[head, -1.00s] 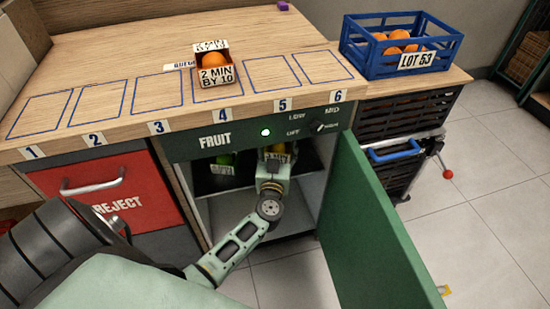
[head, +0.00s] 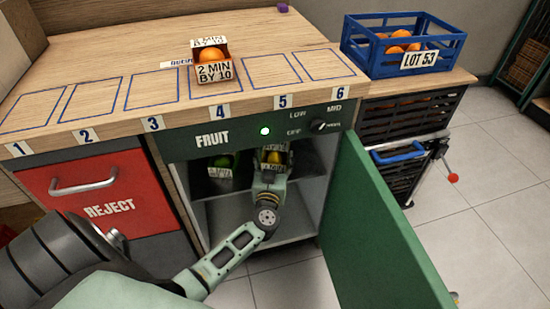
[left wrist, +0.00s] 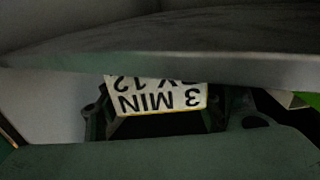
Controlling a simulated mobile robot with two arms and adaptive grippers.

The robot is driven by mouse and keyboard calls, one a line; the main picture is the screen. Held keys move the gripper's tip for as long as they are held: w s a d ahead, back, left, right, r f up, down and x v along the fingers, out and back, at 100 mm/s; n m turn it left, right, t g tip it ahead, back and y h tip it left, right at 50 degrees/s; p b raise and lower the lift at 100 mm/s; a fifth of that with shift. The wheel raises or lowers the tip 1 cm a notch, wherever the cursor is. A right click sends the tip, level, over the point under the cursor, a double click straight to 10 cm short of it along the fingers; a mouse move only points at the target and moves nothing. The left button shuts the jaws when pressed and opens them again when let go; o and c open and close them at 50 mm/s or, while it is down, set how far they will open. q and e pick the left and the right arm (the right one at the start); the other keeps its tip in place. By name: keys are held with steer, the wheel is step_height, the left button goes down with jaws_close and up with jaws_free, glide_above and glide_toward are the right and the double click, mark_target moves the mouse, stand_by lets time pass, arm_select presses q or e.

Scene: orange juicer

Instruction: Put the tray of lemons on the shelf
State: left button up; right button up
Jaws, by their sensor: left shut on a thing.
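The tray of lemons (head: 273,156) is inside the open green fruit cabinet, at its upper right. Its yellow lemons and white label show. My left gripper (head: 270,172) is shut on the near side of this tray. In the left wrist view, the tray's upside-down label (left wrist: 158,98) reads "3 MIN BY 12" between the dark fingers of my left gripper (left wrist: 158,120). The dark shelf (head: 203,187) runs across the cabinet. I cannot tell whether the tray touches it. My right gripper is not in view.
A tray of green fruit (head: 220,170) stands on the shelf to the left. The green door (head: 375,225) stands open at right. A tray of oranges (head: 214,70) is on the numbered counter (head: 100,60). A blue crate (head: 380,67) stands at right.

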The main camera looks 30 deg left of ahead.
arm_select(q)
steer(key=shift+f, duration=0.1)
steer(key=o, duration=1.3)
